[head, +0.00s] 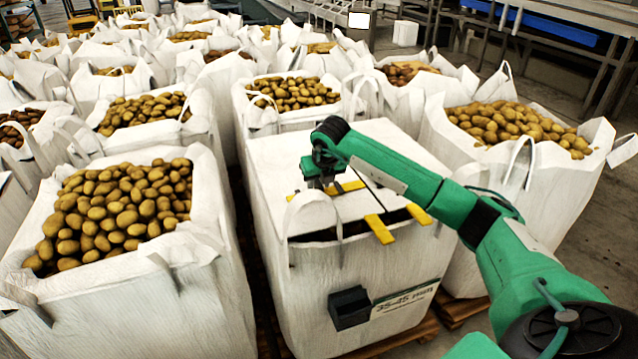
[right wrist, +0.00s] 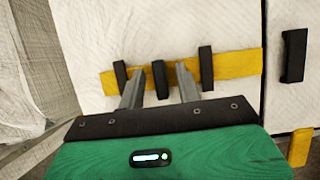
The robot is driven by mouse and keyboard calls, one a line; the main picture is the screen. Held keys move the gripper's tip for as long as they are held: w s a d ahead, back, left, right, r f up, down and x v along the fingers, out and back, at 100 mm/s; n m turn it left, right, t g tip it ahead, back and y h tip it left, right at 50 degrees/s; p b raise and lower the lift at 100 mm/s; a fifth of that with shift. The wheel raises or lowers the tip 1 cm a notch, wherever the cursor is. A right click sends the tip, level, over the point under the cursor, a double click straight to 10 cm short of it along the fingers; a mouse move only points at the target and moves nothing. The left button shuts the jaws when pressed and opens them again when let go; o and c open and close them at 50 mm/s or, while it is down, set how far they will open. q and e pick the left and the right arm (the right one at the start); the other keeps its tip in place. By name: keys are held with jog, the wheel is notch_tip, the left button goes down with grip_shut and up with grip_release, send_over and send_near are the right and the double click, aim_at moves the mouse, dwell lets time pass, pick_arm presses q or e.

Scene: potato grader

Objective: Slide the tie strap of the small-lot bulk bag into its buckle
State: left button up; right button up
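The small-lot bulk bag (head: 270,250) stands in the middle of the head view with its white top flaps folded over. The yellow tie strap (head: 352,186) lies across the top; it also shows in the right wrist view (right wrist: 235,66), with upright black pieces along it. A separate black fitting (right wrist: 294,55), possibly the buckle, sits right of the strap's end, apart from it. My right gripper (right wrist: 160,68) is over the strap, its two fingers spread either side of a black piece (right wrist: 160,80) without visibly closing on it. In the head view the right gripper (head: 322,182) hides part of the strap.
Two yellow tabs (head: 380,229) hang over the bag's front edge. A black box (head: 349,308) is on the bag's front, beside a size label. Open bags of potatoes (head: 110,215) stand close on the left, behind and right. A loop handle (head: 312,215) rises near my gripper.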

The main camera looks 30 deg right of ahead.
jog(key=shift+w+f, duration=0.1)
jog(key=shift+f, duration=0.2)
grip_shut()
jog(key=shift+d, duration=0.35)
jog(key=d, duration=0.2)
jog(key=s+d, duration=0.1)
jog(key=d, duration=0.1)
jog(key=d+b, duration=0.1)
jog(key=d, duration=0.1)
jog(key=shift+s, duration=0.3)
jog(key=shift+d, duration=0.25)
pick_arm(q)
jog(key=shift+v, duration=1.05)
pick_arm(e)
jog(key=shift+r, duration=0.1)
grip_release()
jog(key=shift+d, duration=0.1)
pick_arm(q)
jog(key=shift+w+r, duration=0.1)
jog(key=shift+w, duration=0.25)
pick_arm(e)
jog(key=shift+s, duration=0.1)
